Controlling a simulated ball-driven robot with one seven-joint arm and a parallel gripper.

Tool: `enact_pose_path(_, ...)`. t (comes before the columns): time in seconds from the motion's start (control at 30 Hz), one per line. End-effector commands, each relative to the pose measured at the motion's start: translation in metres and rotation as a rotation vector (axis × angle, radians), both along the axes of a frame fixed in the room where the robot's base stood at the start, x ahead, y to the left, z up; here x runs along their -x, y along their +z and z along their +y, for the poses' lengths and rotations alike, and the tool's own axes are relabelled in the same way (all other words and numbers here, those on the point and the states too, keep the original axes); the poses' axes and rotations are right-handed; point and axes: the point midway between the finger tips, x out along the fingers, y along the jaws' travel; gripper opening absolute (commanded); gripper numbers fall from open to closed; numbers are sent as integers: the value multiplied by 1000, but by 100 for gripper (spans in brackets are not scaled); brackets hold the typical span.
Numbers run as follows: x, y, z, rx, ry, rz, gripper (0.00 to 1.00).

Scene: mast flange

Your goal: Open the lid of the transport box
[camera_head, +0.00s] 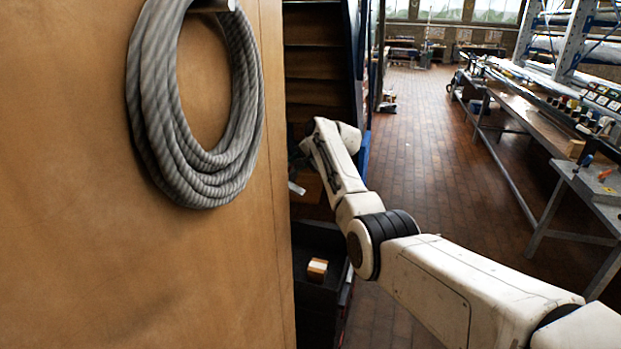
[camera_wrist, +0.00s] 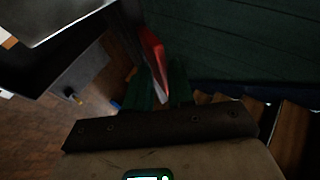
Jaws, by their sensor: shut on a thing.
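In the wrist view my gripper (camera_wrist: 161,90) shows as two dark green fingers above a dark bolted strip. It is shut on a narrow red piece (camera_wrist: 153,55) with a pale edge. I cannot tell whether this piece belongs to the lid. A large dark green panel (camera_wrist: 235,40) lies behind it; whether this is the transport box is unclear. In the head view my white arm reaches left, and its far end lies by the edge of a tan panel, where the fingers cannot be made out. The box lid cannot be clearly identified there.
A tall tan panel (camera_head: 80,240) with a coiled grey cable (camera_head: 190,170) fills the left of the head view. Brown shelves (camera_head: 315,65) stand behind it. A small carton (camera_head: 317,268) sits low on a dark surface. Workbenches (camera_head: 520,125) line the right; the brick aisle (camera_head: 425,140) is clear.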

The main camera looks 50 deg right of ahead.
Motion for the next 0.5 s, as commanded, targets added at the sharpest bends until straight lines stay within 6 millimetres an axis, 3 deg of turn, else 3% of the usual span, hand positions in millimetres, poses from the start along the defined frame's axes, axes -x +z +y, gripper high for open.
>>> enact_pose_path(0.2, -17, 4, 8, -9, 5, 3, 0)
enact_pose_path(0.5, -24, 5, 11, -12, 5, 5, 0)
